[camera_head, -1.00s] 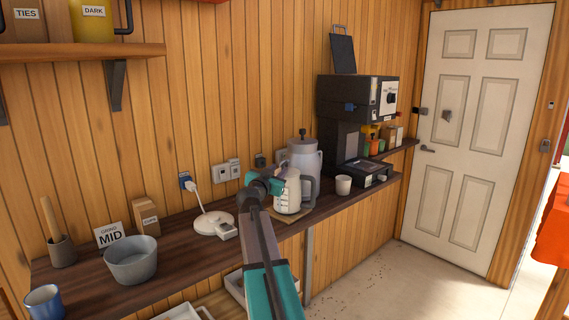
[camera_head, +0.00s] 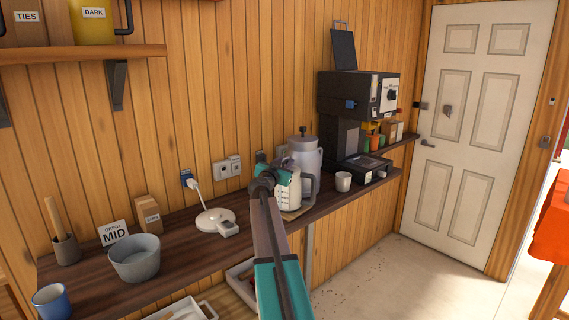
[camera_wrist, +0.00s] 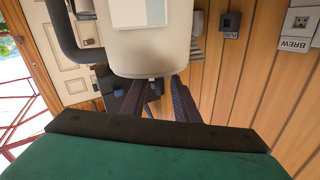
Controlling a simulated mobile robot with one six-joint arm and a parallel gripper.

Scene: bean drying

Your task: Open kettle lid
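The cream kettle (camera_head: 293,194) stands on the counter, with its dark handle on its right. My arm and gripper (camera_head: 277,174) reach across its upper left side and hide its lid in the head view. In the wrist view, which is upside down, the kettle body (camera_wrist: 150,45) fills the top middle, with a pale window strip and the dark handle at left. The two dark fingers of my gripper (camera_wrist: 164,86) stand apart by the kettle's top end. A small dark part shows near the fingertips; I cannot tell whether it is touched.
A grey canister (camera_head: 305,157) stands close behind the kettle. A white cup (camera_head: 343,181) and a dark machine (camera_head: 357,95) are to the right. A white round stand (camera_head: 214,220) and a grey bowl (camera_head: 134,258) are to the left on the counter (camera_head: 180,235).

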